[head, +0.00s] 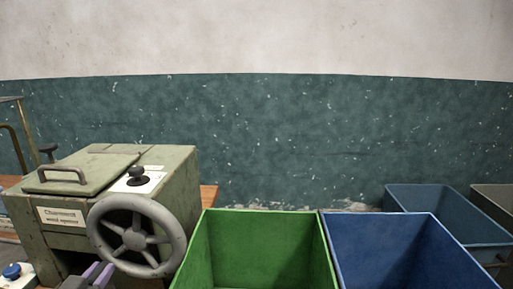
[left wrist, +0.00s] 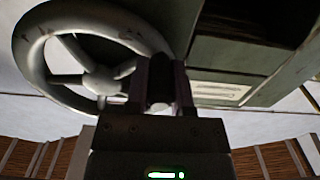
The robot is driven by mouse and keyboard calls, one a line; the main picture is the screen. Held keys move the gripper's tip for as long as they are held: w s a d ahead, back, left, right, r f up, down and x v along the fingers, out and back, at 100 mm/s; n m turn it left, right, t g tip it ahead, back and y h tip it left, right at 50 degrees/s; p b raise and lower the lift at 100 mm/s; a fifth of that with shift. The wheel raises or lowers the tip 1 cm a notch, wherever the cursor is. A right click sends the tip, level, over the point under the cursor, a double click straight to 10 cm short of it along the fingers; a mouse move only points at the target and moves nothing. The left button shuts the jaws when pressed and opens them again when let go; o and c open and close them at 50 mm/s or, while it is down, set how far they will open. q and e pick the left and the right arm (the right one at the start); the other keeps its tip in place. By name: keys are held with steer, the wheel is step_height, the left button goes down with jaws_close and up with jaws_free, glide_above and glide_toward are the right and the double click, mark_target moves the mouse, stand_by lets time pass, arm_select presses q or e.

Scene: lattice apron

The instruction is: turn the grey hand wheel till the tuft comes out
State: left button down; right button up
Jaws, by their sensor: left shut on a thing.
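The grey hand wheel (head: 137,236) is a spoked wheel on the front of a green-grey machine (head: 180,190), at the lower left of the head view. It also shows at the upper left of the left wrist view (left wrist: 98,78). My left gripper (head: 98,274), with purplish fingers, is at the lower left of the wheel rim. No tuft shows in either view. My right gripper is not in view.
A green bin (head: 260,213) and a blue bin (head: 375,216) stand right of the machine, the green one close to the wheel. More bins (head: 425,190) stand at the far right. A black knob (head: 137,174) and a lid handle (head: 62,175) stick up from the machine's top.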

mark_target(97, 247)
arm_select(q)
steer(key=shift+a+r+p, duration=0.45)
steer(key=shift+r+p, duration=0.05)
steer(key=shift+r, duration=0.4)
steer(key=shift+a+r+p, duration=0.45)
steer(key=shift+r, duration=0.4)
